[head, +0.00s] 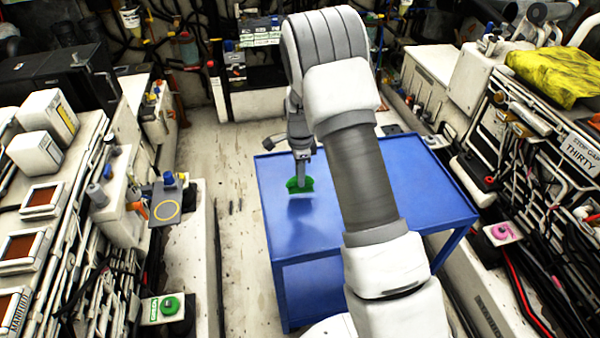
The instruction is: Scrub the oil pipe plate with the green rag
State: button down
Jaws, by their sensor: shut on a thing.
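My gripper (300,178) points down over the blue table (390,175) and is shut on the green rag (304,186). The rag spreads to both sides of the fingertips. A dark patch lies on the table below it, and the rag seems held a little above the top. I cannot tell for sure which thing is the oil pipe plate. A grey plate with a yellow ring (166,204) sits on the left bench, left of and apart from my gripper.
Pipes and equipment crowd both sides. A yellow cloth (556,74) lies at the upper right. The floor (240,235) left of the table is clear.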

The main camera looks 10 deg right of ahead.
jog(key=shift+f+b, duration=1.1)
jog(key=shift+f, duration=0.8)
jog(key=shift+f, duration=0.25)
jog(key=c, duration=0.6)
grip_release()
jog(key=shift+r, duration=0.15)
